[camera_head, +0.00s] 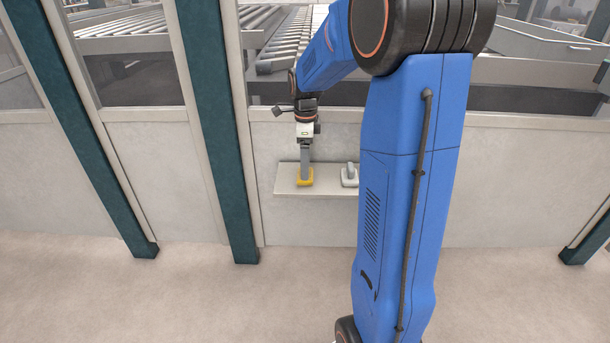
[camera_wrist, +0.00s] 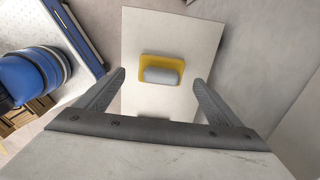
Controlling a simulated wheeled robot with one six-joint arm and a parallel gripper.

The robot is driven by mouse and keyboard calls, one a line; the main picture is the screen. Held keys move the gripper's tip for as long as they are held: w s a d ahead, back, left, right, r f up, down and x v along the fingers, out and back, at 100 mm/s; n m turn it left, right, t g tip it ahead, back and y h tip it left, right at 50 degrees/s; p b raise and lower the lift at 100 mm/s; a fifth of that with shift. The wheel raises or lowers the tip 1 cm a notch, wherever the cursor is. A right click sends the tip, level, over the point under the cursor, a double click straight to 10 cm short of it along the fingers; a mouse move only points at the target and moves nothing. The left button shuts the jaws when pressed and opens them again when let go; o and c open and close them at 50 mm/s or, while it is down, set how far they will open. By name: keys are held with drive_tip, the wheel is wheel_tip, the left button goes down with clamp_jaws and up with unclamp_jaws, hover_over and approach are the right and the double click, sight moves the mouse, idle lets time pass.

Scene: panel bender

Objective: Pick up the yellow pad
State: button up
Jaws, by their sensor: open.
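The yellow pad (camera_head: 305,180) sits near the left end of a light shelf (camera_head: 285,190) in the head view. In the wrist view the yellow pad (camera_wrist: 147,61) lies flat on the shelf, with a grey block-like handle (camera_wrist: 161,75) on top. My gripper (camera_head: 305,172) is above the pad in the head view and partly covers it. In the wrist view my gripper (camera_wrist: 158,80) is open, with one finger to each side of the pad. Nothing is between the fingers in contact with them, as far as I can see.
A grey-white pad with a handle (camera_head: 349,176) stands on the shelf to the right, close to my blue arm. The shelf is mounted on a pale panel wall (camera_head: 290,225). Dark teal posts (camera_head: 222,130) stand to the left. Roller conveyors (camera_head: 130,25) lie behind the wall.

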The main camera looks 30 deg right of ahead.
drive_tip(key=shift+w+f, duration=0.1)
drive_tip(key=shift+f, duration=1.75)
drive_tip(key=shift+c, duration=0.5)
drive_tip(key=c, duration=1)
drive_tip(key=shift+c, duration=0.2)
wheel_tip(320, 180, up, 10)
drive_tip(key=shift+r, duration=0.1)
